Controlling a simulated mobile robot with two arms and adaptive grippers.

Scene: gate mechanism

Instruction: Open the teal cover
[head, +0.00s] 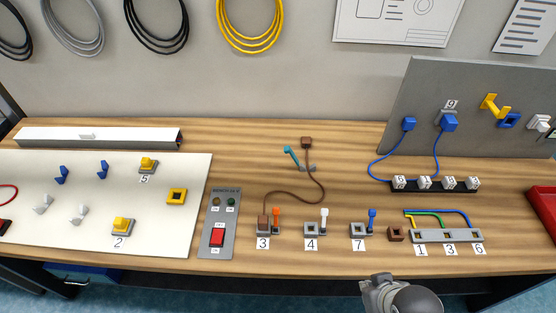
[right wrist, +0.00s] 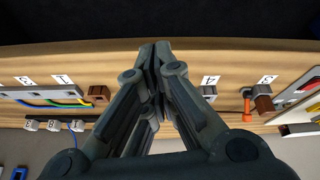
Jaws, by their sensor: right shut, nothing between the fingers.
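The only teal thing I see is a small teal lever-like piece (head: 292,156) in the head view. It stands tilted beside a small grey base (head: 308,168) on the middle of the bench, behind the numbered blocks. I cannot tell whether it is a cover or how far it is open. My right gripper (right wrist: 154,50) is shut and empty in the right wrist view, apart from the teal piece, which does not show there. In the head view only part of my right arm shows at the bottom edge. My left gripper is in neither view.
A brown cable (head: 295,193) runs from a brown plug to block 3, close to the teal piece. Blocks with orange (head: 276,214), white (head: 324,213) and blue (head: 372,215) levers stand in front. A grey switch panel (head: 219,245) is at left. Bare wood lies right of the teal piece.

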